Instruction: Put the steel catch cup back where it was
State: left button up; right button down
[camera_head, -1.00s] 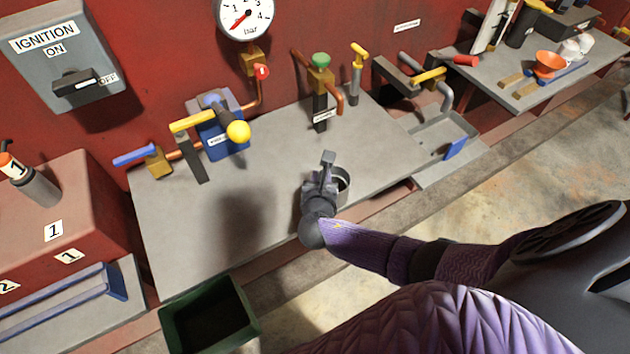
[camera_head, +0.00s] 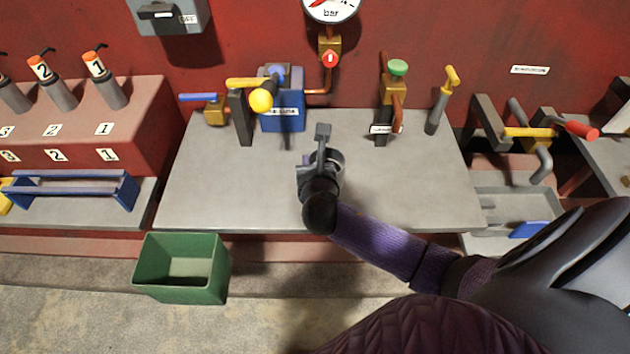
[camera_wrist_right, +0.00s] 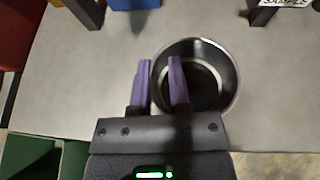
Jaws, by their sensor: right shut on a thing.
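The steel catch cup (camera_wrist_right: 228,85) is a round, open metal cup with a dark inside. In the head view the cup (camera_head: 339,158) is mostly hidden behind my right gripper (camera_head: 322,148), over the grey bench top. In the wrist view my right gripper (camera_wrist_right: 160,82) is shut on its left wall, one purple finger inside and one outside. The cup looks upright; I cannot tell whether it touches the bench. The green-knobbed tap (camera_head: 397,80) with a SAMPLE label (camera_wrist_right: 290,2) stands behind and to the right. My left gripper is not in view.
A blue unit (camera_head: 283,112) with a yellow-knobbed lever stands at the bench's back left. A green bin (camera_head: 182,285) stands below the front edge. A sink (camera_head: 500,208) lies right of the bench. The bench top (camera_head: 420,190) is clear around the cup.

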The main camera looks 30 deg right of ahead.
notch_tip(320, 180, down, 3)
jog(key=shift+f+b, duration=0.1)
jog(key=shift+b, duration=0.4)
notch_tip(320, 180, down, 3)
jog(key=shift+f+b, duration=0.2)
jog(key=shift+b, duration=0.8)
jog(key=shift+r, duration=0.2)
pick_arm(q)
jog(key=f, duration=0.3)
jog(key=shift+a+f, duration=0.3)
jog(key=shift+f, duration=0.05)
pick_arm(e)
jog(key=shift+f, duration=0.15)
jog(key=c, duration=0.6)
grip_release()
jog(key=shift+o, duration=0.2)
